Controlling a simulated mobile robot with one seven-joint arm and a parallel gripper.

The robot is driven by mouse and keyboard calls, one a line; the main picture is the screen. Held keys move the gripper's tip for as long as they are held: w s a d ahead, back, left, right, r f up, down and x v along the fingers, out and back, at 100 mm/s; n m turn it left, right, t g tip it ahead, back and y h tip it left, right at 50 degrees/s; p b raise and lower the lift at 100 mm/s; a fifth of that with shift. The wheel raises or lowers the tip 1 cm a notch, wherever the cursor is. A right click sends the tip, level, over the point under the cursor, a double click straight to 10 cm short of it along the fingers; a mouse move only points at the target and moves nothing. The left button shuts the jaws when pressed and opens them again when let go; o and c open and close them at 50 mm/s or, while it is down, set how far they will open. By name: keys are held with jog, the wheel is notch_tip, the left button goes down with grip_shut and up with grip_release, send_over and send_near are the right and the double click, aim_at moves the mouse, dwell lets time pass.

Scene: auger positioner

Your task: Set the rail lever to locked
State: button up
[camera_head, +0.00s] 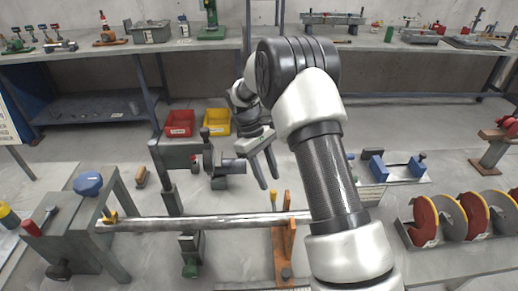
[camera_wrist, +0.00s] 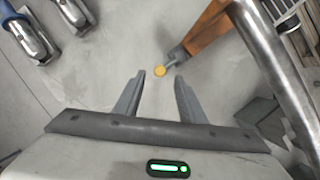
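A short grey lever with a round yellow end (camera_wrist: 160,71) shows in the wrist view, fixed to an orange stand (camera_wrist: 209,32). No label shows, so I cannot tell for sure that it is the rail lever or which setting it has. My gripper (camera_wrist: 160,82) is open and empty, and the yellow end appears between its fingertips, with no visible contact. In the head view my gripper (camera_head: 270,182) points down above the floor, behind the long metal bar (camera_head: 210,222). The orange stand (camera_head: 284,240) is under that bar in the head view.
The metal bar (camera_wrist: 280,65) runs close along the right of the wrist view. A grey bench frame with a blue knob (camera_head: 88,184) stands at left. Red and yellow bins (camera_head: 180,123) are behind; red and grey discs (camera_head: 452,217) stand at right.

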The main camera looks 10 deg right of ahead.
jog(key=v, duration=1.1)
jog(key=shift+p, duration=0.4)
jog(key=s+d+r+m+t+y+p, duration=0.1)
jog(key=s+r+p, duration=0.1)
jog(key=s+r, duration=0.35)
jog(key=s+d+r+m+t+p, duration=0.1)
jog(key=s+d+r+m+t, duration=0.1)
jog(key=r, duration=0.6)
jog(key=s+d+r+m+t+y+p, duration=0.1)
jog(key=s+r+p, duration=0.1)
jog(key=s+r, duration=0.35)
jog(key=s+d+r+m+t+y+p, duration=0.1)
jog(key=s+r, duration=0.5)
jog(key=s, duration=0.9)
jog(key=d+m+t+p, duration=0.1)
jog(key=m+t+p, duration=0.1)
jog(key=m+t, duration=0.1)
jog(key=shift+s+t, duration=0.3)
jog(key=shift+s, duration=0.15)
jog(key=shift+c, duration=0.7)
